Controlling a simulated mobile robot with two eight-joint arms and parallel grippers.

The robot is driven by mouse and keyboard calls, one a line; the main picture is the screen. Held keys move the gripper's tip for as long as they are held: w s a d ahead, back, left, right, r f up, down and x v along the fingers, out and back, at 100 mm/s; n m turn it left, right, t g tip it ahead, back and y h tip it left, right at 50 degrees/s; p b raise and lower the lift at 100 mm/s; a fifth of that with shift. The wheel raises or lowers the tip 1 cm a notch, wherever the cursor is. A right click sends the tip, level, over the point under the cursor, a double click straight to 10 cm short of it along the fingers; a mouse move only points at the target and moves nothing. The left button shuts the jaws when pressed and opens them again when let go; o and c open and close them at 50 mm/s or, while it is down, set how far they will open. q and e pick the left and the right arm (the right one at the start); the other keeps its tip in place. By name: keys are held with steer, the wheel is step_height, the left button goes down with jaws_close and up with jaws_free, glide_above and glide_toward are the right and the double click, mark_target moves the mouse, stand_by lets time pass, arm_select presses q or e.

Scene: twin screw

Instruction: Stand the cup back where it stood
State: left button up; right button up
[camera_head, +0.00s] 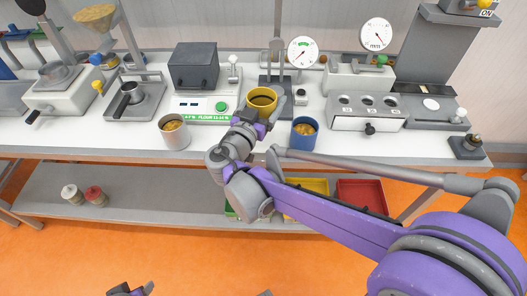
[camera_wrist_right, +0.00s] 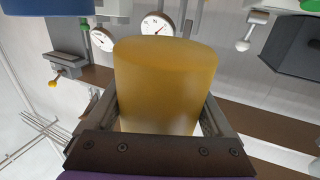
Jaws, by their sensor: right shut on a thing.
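The yellow cup (camera_head: 262,103) is held upright at the middle of the bench, with a dark yellow filling inside. My right gripper (camera_head: 261,115) is shut around its sides. In the right wrist view the yellow cup (camera_wrist_right: 165,85) fills the space between the two fingers. I cannot tell whether its base touches the bench. A grey cup (camera_head: 175,136) stands to its left and a blue cup (camera_head: 303,135) to its right, both filled. Only dark tips of my left gripper (camera_head: 131,289) show at the bottom edge; its jaws are not clear.
Behind the cup are a white scale with a green button (camera_head: 221,106) and a dark stand (camera_head: 272,83). A valve panel (camera_head: 366,112) stands at right. The white bench front (camera_head: 120,145) is clear at left. Red (camera_head: 361,196) and yellow (camera_head: 308,186) bins sit below.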

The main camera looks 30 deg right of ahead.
mark_target(268, 116)
steer(key=shift+s+d+f, duration=0.15)
steer(key=shift+s+f, duration=0.05)
steer(key=shift+s, duration=0.1)
step_height(268, 116, down, 5)
steer(key=shift+w+f+b, duration=0.1)
steer(key=shift+b, duration=0.55)
steer(key=shift+f+b, duration=0.45)
steer(key=shift+f, duration=1.5)
steer(key=shift+f, duration=0.1)
steer(key=o, duration=1.3)
steer(key=v, duration=1.2)
